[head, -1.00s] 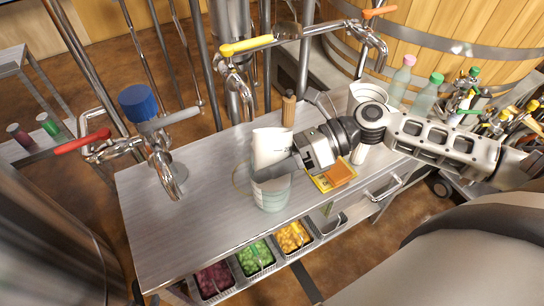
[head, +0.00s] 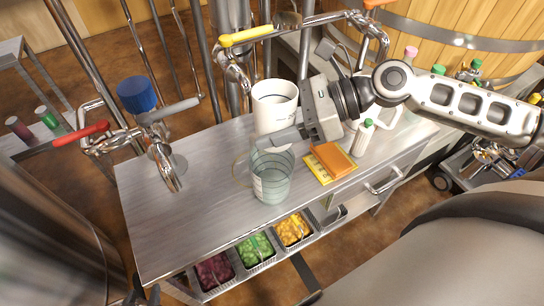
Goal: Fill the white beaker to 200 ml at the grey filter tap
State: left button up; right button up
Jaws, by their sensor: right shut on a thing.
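The white beaker (head: 274,118) is held upright just behind the clear glass jug (head: 270,186), which hides part of its lower end. My right gripper (head: 284,140) is shut on the beaker from the right. The beaker's mouth faces up, but I cannot tell a liquid level or read marks in it. The glass jug stands on the metal worktop, with pale liquid visible in it. The grey-handled tap (head: 170,112) is at the left, its chrome spout pointing down over the worktop. My left gripper is not in view.
A red-handled tap (head: 82,138) and a yellow-handled tap (head: 246,37) flank the grey one. A blue-capped item (head: 137,95) stands behind it. Orange and yellow pads (head: 333,160) and a small green-capped bottle (head: 363,137) are at the right. The worktop's (head: 190,235) front left is clear.

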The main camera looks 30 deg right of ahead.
jog(key=shift+r+n+h, duration=0.3)
jog(key=shift+r+n, duration=0.2)
jog(key=shift+r, duration=0.35)
